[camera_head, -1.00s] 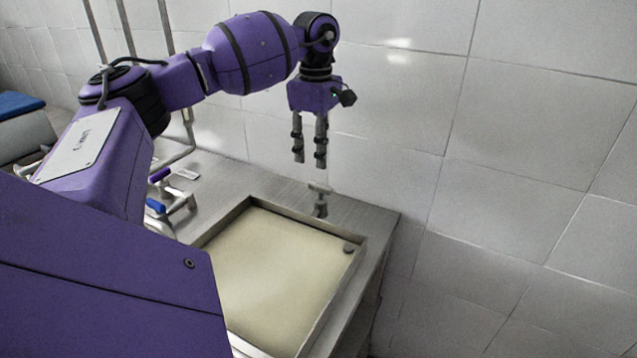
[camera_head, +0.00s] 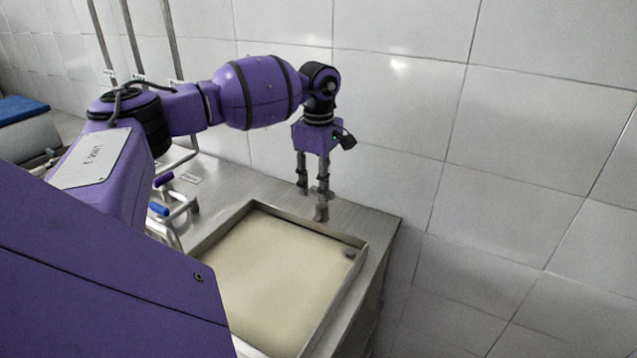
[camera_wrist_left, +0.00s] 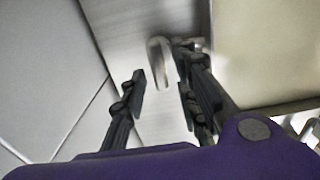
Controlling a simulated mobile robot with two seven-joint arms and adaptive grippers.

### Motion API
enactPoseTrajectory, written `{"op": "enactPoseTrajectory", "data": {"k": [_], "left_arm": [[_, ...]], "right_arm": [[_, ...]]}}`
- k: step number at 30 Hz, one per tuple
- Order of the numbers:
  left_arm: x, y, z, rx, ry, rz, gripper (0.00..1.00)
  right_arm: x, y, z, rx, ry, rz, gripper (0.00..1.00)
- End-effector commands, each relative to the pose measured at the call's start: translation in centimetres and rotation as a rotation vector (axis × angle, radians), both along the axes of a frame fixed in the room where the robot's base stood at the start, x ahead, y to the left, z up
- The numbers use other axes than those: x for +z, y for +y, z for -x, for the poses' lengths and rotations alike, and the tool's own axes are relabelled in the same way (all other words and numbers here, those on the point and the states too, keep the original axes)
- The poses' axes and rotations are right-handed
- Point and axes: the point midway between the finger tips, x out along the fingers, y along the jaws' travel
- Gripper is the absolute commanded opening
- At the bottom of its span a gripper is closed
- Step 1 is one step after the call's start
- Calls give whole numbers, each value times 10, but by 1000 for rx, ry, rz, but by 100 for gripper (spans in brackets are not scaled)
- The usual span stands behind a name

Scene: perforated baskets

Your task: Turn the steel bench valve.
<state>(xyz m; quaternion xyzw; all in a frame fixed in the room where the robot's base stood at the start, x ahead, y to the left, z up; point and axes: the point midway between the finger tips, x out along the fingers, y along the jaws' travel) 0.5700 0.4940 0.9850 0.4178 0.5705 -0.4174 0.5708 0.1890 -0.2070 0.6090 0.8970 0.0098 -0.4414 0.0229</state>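The steel bench valve (camera_head: 321,212) stands on the metal bench beside the far edge of the basin, partly hidden by a finger of my left gripper. My left gripper (camera_head: 312,190) points down, with its fingertips at about the valve's height. In the left wrist view the grey valve (camera_wrist_left: 158,50) shows just beyond the gap between the two fingers of my left gripper (camera_wrist_left: 163,82). The fingers are apart and nothing is clamped between them. I cannot tell whether a finger touches the valve. My right gripper is not in view.
A shallow basin with a raised metal rim (camera_head: 305,224) fills the bench front. Taps with a blue handle (camera_head: 158,209) and a purple handle (camera_head: 163,180) stand at its left. A tiled wall (camera_head: 390,130) rises close behind the valve. Bare bench lies around the valve.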

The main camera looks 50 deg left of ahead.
Motion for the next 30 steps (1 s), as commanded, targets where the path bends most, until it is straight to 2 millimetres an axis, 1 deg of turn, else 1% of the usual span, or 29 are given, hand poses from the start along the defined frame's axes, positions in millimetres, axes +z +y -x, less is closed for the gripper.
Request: {"op": "enactPoseTrajectory", "data": {"k": [1,5,14,19,23,30], "left_arm": [[0,0,0,0,0,0,18],[0,0,0,0,0,0,1],[0,0,0,11,0,0,0],[1,0,1,62,0,0,0],[1,0,1,139,0,0,0],[1,-2,3,344,0,1,0]], "right_arm": [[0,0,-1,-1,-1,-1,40],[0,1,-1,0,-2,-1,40],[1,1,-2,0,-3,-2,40],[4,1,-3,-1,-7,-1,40],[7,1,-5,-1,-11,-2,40],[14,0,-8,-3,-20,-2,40]]}}
